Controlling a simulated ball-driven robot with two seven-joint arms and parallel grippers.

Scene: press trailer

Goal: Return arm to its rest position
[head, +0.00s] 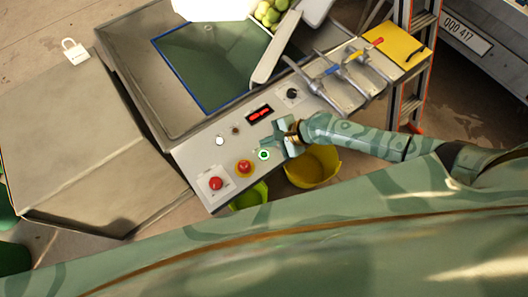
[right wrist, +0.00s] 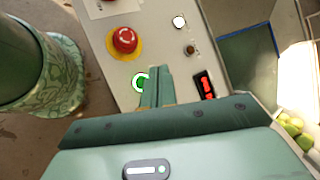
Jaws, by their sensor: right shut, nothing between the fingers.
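My right gripper (head: 277,142) is over the front part of the grey control panel (head: 205,160), beside the green-ringed button (head: 264,155). In the right wrist view its fingers (right wrist: 158,82) are together and hold nothing. They partly cover the green-ringed button (right wrist: 140,83) there, and I cannot tell whether they touch it. My right arm (head: 355,135) reaches in from the right. My left gripper is not in view.
The panel carries a red button (head: 215,183), a red button on yellow (head: 244,168), a red display (head: 259,115) and levers (head: 340,80). A yellow bowl (head: 318,168) and a green bucket (head: 250,197) stand below its front edge. An orange ladder (head: 408,105) stands right.

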